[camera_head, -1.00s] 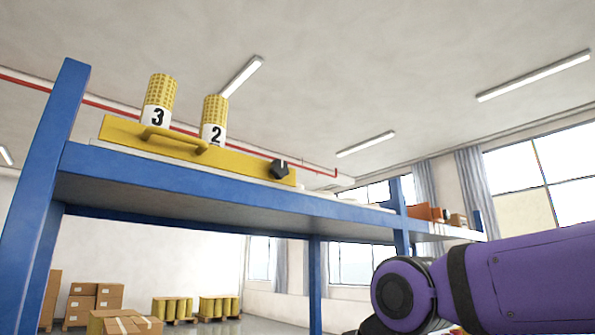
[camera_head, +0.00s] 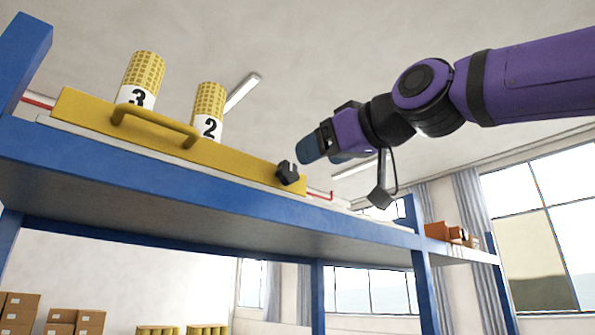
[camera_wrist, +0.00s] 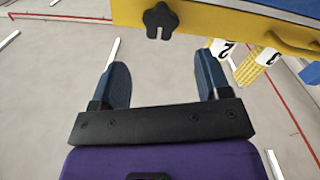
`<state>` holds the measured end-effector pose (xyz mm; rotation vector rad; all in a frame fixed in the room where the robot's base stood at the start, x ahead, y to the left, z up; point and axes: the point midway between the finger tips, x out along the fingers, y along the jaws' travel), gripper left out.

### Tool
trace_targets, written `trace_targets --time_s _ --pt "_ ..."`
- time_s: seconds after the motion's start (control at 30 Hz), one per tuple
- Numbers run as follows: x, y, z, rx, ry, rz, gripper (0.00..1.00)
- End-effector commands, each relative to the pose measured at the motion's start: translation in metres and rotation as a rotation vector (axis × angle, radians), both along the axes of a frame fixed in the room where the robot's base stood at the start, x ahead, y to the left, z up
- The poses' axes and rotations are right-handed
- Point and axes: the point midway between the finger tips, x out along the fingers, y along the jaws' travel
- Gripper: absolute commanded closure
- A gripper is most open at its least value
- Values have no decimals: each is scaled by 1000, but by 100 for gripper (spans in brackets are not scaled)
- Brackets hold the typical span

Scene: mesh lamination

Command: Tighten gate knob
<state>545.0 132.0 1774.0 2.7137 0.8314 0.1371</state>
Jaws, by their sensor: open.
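The gate knob (camera_head: 287,172) is a small black lobed knob on the right end of the yellow gate (camera_head: 230,167). In the wrist view the knob (camera_wrist: 160,20) sits on the yellow gate (camera_wrist: 195,14) at the top, upside down to the head view. My gripper (camera_head: 308,153) is beside the knob, just right of and above it in the head view. In the wrist view my gripper (camera_wrist: 164,82) has its two blue-grey fingers wide apart and empty. The knob lies beyond the fingertips, roughly midway between them, and appears apart from them.
Two yellow mesh rolls marked 3 (camera_head: 141,80) and 2 (camera_head: 207,112) stand behind the gate. A yellow handle (camera_head: 155,126) sticks out of its front. The blue shelf (camera_head: 200,192) carries the gate. Orange-brown boxes (camera_head: 448,232) stand farther right.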

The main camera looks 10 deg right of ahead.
Motion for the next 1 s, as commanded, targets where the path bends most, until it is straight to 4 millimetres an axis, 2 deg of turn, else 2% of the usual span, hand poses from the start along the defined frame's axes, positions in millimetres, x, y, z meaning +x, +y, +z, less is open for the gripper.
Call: trace_targets --time_s 0.2,0.4,0.6,0.9,0.93,1.0 --pt "34 23 -1 -1 4 0 30" --pt "58 39 -2 -2 5 -1 30" --pt "70 47 -1 -1 3 -1 30" --pt "72 48 -1 -1 3 -1 30" --pt "72 48 -1 -1 3 -1 32" --pt "72 48 -1 -1 3 -1 48"
